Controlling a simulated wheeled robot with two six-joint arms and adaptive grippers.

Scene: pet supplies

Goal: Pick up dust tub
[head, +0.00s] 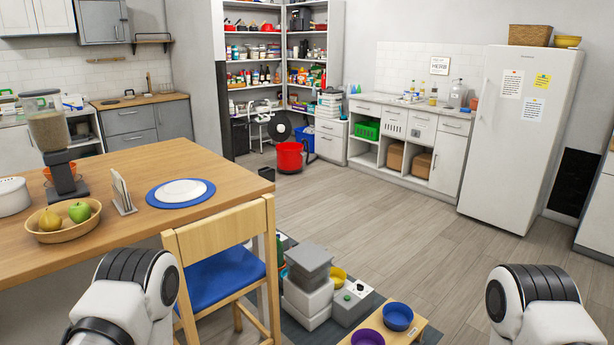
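No thing in the head view is clearly marked as the dust tub, so I cannot tell which it is. On the dark floor mat (301,319) stands a stack of white and grey containers (307,294) with a grey top. A red bucket (289,157) stands on the floor near the shelves. My arms show at the bottom left and bottom right, but neither gripper is in view.
A wooden table (133,160) fills the left, with a chair (228,258) at its front right. A blue bowl (398,316) and a purple bowl (367,338) sit on a low wooden stand. The floor (410,225) between the mat and the fridge (518,135) is clear.

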